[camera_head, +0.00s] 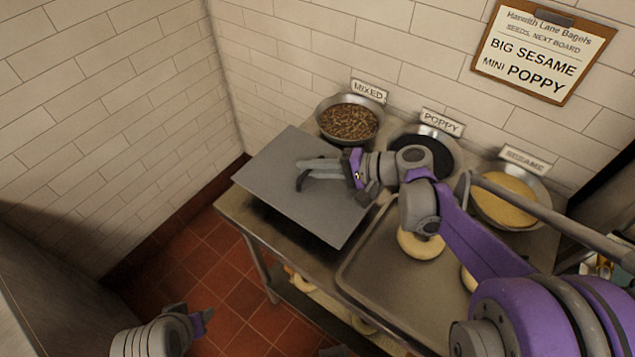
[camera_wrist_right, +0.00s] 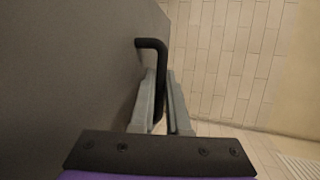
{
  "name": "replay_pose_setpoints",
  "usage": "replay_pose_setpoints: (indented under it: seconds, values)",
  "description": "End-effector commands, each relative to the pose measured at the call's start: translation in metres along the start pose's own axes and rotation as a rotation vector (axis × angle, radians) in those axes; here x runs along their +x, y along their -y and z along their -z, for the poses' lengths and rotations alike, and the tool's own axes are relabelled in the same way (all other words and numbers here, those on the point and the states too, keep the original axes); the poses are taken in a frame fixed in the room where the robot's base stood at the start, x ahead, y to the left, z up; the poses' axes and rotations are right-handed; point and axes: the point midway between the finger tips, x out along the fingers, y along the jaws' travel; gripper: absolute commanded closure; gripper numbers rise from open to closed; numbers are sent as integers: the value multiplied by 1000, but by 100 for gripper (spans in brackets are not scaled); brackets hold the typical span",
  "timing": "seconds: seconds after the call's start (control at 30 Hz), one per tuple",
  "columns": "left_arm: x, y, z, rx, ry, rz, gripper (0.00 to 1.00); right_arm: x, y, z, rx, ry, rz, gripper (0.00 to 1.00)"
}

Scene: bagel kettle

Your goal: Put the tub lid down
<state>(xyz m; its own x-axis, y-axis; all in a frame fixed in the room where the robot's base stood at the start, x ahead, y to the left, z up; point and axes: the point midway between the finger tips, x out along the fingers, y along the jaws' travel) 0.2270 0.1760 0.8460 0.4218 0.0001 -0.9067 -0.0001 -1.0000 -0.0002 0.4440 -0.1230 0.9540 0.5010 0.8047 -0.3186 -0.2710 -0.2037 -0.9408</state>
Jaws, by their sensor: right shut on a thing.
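The tub lid (camera_head: 290,205) is a flat grey rectangular panel over the left end of the steel table in the head view. It fills the left side of the right wrist view (camera_wrist_right: 65,70), where its bent black handle (camera_wrist_right: 152,44) stands out from its face. My right gripper (camera_head: 302,175) is shut on that handle, its fingers (camera_wrist_right: 162,110) on either side of the bar. I cannot tell whether the lid touches the table, and what lies under it is hidden. My left gripper (camera_head: 203,320) is low at the bottom left, away from the lid; its jaws are unclear.
Bowls of mixed seeds (camera_head: 348,122), poppy (camera_head: 428,150) and sesame (camera_head: 508,198) stand along the back wall. A metal tray (camera_head: 375,268) with bagels (camera_head: 420,245) lies right of the lid. More bagels sit on a lower shelf. Red tiled floor (camera_head: 225,280) is open to the left.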

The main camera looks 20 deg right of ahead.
Motion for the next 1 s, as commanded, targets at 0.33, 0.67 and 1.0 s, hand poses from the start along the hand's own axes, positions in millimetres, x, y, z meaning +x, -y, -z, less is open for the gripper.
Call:
replay_pose_setpoints:
  seconds: [0.33,0.67,1.0]
  values:
    - [8,0,-5,0,3,0,50,14,-40,5,0,0,0,100]
    - [8,0,-5,0,3,0,50,16,-45,6,0,-1,0,100]
    - [9,0,-6,0,3,0,50,16,-47,6,0,-1,-1,56]
